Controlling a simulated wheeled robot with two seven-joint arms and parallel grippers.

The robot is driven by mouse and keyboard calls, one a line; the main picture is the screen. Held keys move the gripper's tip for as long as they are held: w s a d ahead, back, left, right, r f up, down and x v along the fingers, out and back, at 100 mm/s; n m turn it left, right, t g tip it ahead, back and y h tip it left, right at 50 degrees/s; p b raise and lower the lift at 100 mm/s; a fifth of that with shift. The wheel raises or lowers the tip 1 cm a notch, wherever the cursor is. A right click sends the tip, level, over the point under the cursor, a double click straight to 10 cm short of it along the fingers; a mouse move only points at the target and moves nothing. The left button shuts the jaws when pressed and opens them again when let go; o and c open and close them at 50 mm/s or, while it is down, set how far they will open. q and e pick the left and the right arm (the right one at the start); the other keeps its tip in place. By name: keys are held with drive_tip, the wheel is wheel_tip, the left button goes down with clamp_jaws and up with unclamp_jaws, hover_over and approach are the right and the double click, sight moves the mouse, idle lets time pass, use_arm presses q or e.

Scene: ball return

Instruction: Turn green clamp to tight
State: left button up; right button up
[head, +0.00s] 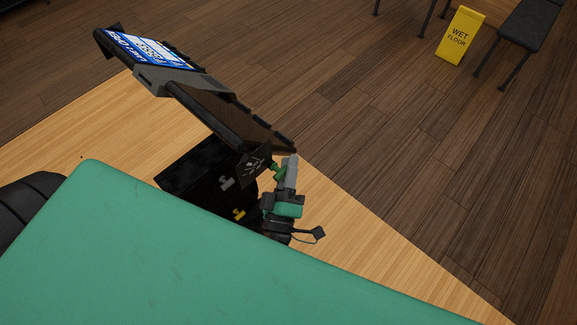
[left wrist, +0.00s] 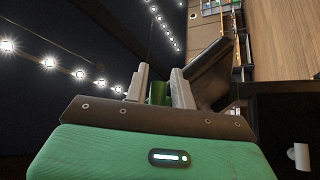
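The green clamp (head: 277,172) is on the right side of the black box of the ball-return stand in the head view. My left gripper (head: 291,172) is at it, its pale fingers beside the clamp. In the left wrist view, the green clamp (left wrist: 158,92) stands between the two fingers of my left gripper (left wrist: 160,84). The fingers are close along both sides of it and look shut on it. Part of the clamp is hidden by the fingers, and its tightness cannot be read. My right gripper is not in view.
The black box (head: 190,172) also carries a grey clamp (head: 227,183) and a yellow clamp (head: 239,214). A yellow wet-floor sign (head: 460,35) and dark seats stand farther back. Wooden floor to the right is clear.

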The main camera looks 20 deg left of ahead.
use_arm(q)
drive_tip(key=b+v, duration=0.4)
drive_tip(key=v, duration=1)
drive_tip(key=shift+b, duration=0.35)
drive_tip(key=shift+w+f, duration=0.1)
